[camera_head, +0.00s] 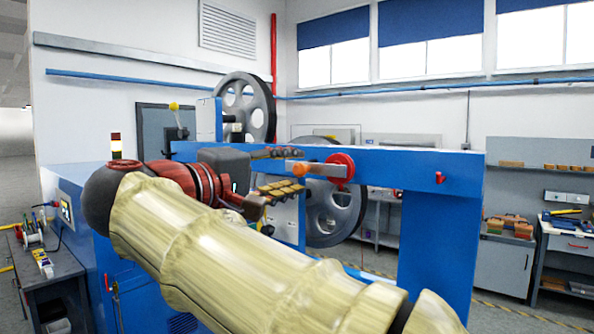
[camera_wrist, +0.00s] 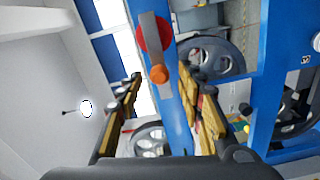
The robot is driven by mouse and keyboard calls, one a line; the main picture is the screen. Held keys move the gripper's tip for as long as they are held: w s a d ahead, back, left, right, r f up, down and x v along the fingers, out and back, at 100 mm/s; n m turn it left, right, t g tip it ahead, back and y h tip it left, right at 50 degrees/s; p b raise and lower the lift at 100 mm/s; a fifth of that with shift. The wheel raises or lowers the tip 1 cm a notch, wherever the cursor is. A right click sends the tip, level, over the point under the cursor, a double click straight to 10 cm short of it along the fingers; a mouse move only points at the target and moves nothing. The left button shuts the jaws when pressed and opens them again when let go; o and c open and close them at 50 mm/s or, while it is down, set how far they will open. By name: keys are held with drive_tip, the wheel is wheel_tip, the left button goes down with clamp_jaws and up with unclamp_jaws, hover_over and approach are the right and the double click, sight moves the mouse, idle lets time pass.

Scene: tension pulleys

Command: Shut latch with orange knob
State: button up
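The latch is a grey bar (camera_head: 322,170) on the blue beam, lying about level, with a red round pivot (camera_head: 341,160) at its right end. Its orange knob (camera_head: 300,168) is at the left end. In the wrist view the orange knob (camera_wrist: 159,74) hangs below the red pivot (camera_wrist: 151,33). My gripper (camera_head: 291,169) is open, with one finger above and one below the knob's level. In the wrist view my gripper (camera_wrist: 160,78) has the knob in line between its fingertips, with gaps on both sides. I cannot tell how far the tips are from it.
The blue beam (camera_head: 400,170) runs behind the latch, with a small red handle (camera_head: 439,178) to its right. Large grey pulley wheels (camera_head: 248,106) stand behind. A yellow-knobbed lever (camera_head: 175,108) is at the left. Workbenches line the right wall.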

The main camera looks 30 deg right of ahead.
drive_tip(key=v, duration=0.9)
